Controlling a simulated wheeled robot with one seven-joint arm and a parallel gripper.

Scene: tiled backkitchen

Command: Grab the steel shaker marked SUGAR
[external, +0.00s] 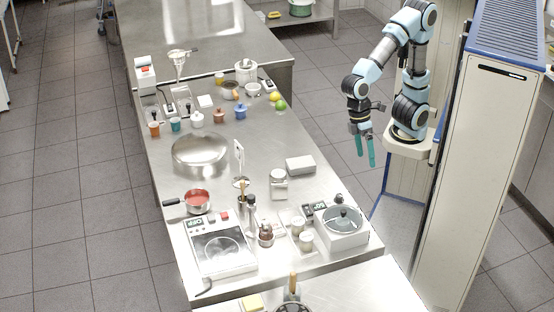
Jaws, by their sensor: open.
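My gripper (366,160) hangs at the upper right, its two teal fingers pointing down. It is open and empty, to the right of the steel table (330,190) and apart from everything on it. No SUGAR marking is legible at this size. Two small pale or metallic containers, one behind (298,225) and one in front (306,241), stand close together near the table's front. Either may be a shaker, but I cannot tell which, if any, is marked SUGAR. They are in front of my gripper and to its left.
Several coloured cups line the back. Bare steel lies around the large dome (200,152).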

